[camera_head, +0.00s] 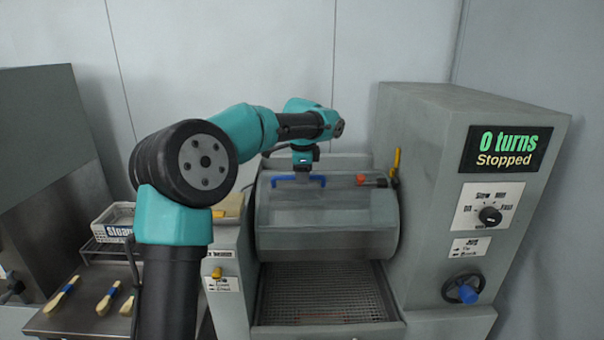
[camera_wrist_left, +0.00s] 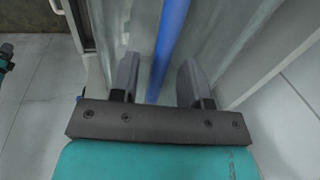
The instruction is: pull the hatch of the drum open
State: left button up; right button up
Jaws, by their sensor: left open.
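The grey drum (camera_head: 350,215) sits in the machine, and its hatch (camera_head: 290,205) looks closed on the front. A blue bar handle (camera_head: 318,181) runs along the upper part of the hatch. My left gripper (camera_head: 302,174) points down at this handle. In the left wrist view the blue handle (camera_wrist_left: 170,45) passes between the two open fingers of my left gripper (camera_wrist_left: 158,82). I cannot tell whether either finger touches it. My left arm comes in from the left and covers part of the machine's left side. My right gripper is not in view.
A red-tipped latch (camera_head: 372,182) and a yellow lever (camera_head: 396,163) are right of the handle. The control cabinet (camera_head: 425,190) bounds the right side; its display (camera_head: 505,147) reads "0 turns Stopped". Wooden spoons (camera_head: 108,298) and a white basket (camera_head: 112,222) lie at left.

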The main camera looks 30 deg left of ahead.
pick_arm(q)
jog(key=shift+c, duration=0.3)
grip_shut()
jog(key=shift+d, duration=0.15)
